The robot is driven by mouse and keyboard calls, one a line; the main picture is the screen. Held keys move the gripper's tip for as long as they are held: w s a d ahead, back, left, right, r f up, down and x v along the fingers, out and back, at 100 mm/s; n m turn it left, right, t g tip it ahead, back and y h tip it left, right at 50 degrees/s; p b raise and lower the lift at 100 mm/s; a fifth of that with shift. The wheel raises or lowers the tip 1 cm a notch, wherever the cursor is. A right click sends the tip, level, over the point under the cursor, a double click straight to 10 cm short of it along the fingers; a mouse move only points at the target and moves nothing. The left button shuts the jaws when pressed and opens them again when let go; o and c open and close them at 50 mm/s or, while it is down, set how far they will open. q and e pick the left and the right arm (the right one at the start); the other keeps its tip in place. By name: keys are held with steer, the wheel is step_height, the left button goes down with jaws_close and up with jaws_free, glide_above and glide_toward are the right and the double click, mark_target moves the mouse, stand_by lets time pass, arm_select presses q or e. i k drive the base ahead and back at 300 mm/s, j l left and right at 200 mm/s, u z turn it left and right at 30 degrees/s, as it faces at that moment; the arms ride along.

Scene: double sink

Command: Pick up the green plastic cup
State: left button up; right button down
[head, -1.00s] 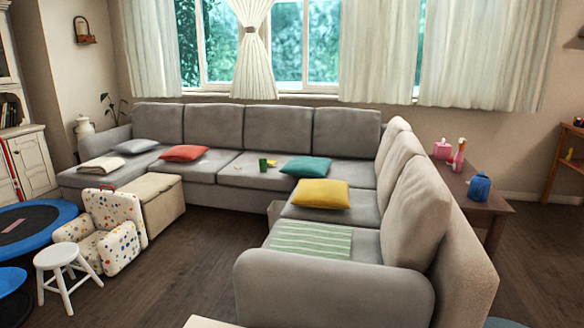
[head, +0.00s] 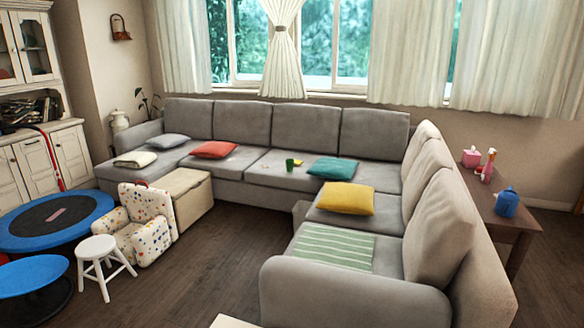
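The green plastic cup (head: 290,165) stands upright on the seat of the grey sectional sofa (head: 265,172), in the far row. It is small in the head view. A small yellowish item (head: 298,162) lies beside it, too small to identify. A teal cushion (head: 332,169) is to its right and a red cushion (head: 214,149) to its left. Neither of my grippers shows in the head view.
A cream storage box (head: 180,197), a spotted child's armchair (head: 140,228) and a white stool (head: 99,262) stand before the sofa's left part. A blue trampoline (head: 30,225) is at the left. Dark wood floor (head: 205,265) is clear in the middle. A side table (head: 510,215) stands right.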

mark_target(290, 166)
steer(key=j+u, duration=0.3)
steer(key=i+j+u, duration=0.15)
steer(key=j+u, duration=0.15)
steer(key=j, duration=0.15)
steer(key=i+j+u, duration=0.1)
steer(key=j+u, duration=0.2)
steer(key=i+j+u, duration=0.35)
steer(key=j, duration=0.15)
steer(key=i+j+u, duration=0.65)
steer(key=i, duration=0.25)
steer(key=i+z, duration=0.4)
steer(key=i, duration=0.15)
steer(key=i+j+z, duration=0.2)
steer(key=i+z, duration=0.2)
steer(key=i+l+z, duration=0.3)
steer(key=i+z, duration=0.15)
steer(key=i+l+z, duration=0.15)
steer(key=i+z, duration=0.3)
steer(key=i+j+z, duration=0.1)
steer(key=i+z, duration=0.35)
steer(key=i, duration=0.2)
steer(key=i+j+z, duration=0.25)
steer(key=i+z, duration=0.2)
steer(key=i+j, duration=0.05)
steer(key=i, duration=0.05)
